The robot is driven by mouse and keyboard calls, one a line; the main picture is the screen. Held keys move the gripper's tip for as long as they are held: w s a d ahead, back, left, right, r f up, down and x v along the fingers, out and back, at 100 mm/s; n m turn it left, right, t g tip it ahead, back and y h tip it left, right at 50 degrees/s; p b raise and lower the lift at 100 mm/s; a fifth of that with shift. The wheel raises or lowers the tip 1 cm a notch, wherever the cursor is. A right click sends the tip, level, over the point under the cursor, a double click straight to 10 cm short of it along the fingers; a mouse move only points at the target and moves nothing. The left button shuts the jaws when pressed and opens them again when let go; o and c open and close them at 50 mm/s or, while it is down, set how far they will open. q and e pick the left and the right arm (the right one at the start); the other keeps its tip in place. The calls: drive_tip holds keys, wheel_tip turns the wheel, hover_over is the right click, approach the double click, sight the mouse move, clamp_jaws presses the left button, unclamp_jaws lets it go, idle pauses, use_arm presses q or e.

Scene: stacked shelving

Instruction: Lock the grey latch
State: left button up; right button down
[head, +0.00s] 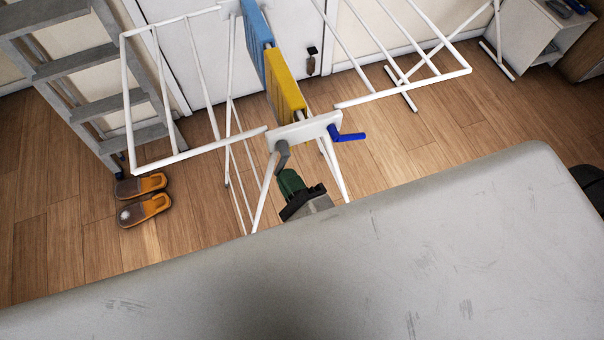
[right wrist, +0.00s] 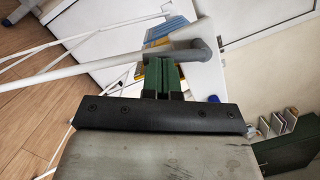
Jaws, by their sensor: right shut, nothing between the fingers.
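A white folding drying rack has a white end plate (head: 304,131). The grey latch (head: 282,154) is on the plate's left side, its bent handle pointing down. A blue latch (head: 347,135) is on the right side and sticks out to the right. My right gripper (head: 290,182), with green fingers, is shut and empty just below the grey latch. In the right wrist view, the grey latch (right wrist: 208,36) lies right at the fingertips (right wrist: 160,62); I cannot tell whether they touch. My left gripper is not in view.
A blue cloth (head: 256,40) and a yellow cloth (head: 285,92) hang on the rack. White wings (head: 127,95) spread to both sides. A grey ladder (head: 75,62) and orange slippers (head: 143,198) are at left. Wooden floor is clear at right.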

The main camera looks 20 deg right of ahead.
drive_tip(key=shift+a+r+m+t+h+b, duration=0.2)
drive_tip(key=shift+a+m+b, duration=0.4)
drive_tip(key=shift+m, duration=0.65)
drive_tip(key=shift+a+r+m+t+h+b, duration=0.2)
drive_tip(key=shift+a+m+h+b, duration=0.15)
drive_tip(key=shift+m+b, duration=0.7)
drive_tip(key=shift+a+r+m+t+h+b, duration=0.1)
drive_tip(key=shift+a+r+m+h+b, duration=0.25)
drive_tip(key=shift+m, duration=1.15)
drive_tip(key=shift+a+m, duration=0.15)
drive_tip(key=shift+m, duration=0.35)
drive_tip(key=shift+f+b, duration=0.1)
drive_tip(key=shift+b, duration=0.2)
